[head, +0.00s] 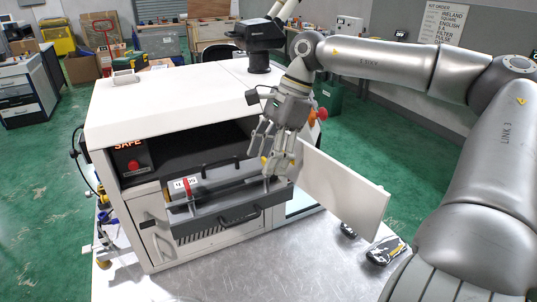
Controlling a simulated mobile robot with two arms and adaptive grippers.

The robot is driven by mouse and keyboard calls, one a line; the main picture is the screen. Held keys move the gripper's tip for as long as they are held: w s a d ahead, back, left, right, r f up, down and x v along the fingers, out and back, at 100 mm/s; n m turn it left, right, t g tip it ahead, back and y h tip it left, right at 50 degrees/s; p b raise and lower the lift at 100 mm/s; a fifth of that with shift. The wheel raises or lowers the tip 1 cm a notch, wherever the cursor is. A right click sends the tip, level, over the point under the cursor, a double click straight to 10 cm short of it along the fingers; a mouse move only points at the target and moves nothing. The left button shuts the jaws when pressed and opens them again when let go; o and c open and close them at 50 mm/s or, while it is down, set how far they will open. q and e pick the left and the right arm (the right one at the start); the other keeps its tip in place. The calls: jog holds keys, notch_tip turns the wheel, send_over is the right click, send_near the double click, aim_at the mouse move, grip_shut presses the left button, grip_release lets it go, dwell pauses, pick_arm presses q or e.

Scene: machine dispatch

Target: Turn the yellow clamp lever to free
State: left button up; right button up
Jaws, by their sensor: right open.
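My right gripper (276,158) is open and reaches down in front of the white machine's (170,105) open front bay, at the right end of a pulled-out drawer (225,203). A small yellow piece, likely the yellow clamp lever (264,162), shows right at its fingers. The fingers partly hide it, so I cannot tell its angle or whether they touch it. My left gripper is not in view.
A white door panel (343,190) stands open just right of my right gripper. The drawer has a black front handle (240,216). A dark device (385,250) lies on the metal table (245,270). A red button (134,165) sits under a lit SAFE sign (128,146).

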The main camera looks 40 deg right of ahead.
jog(key=v, duration=1.2)
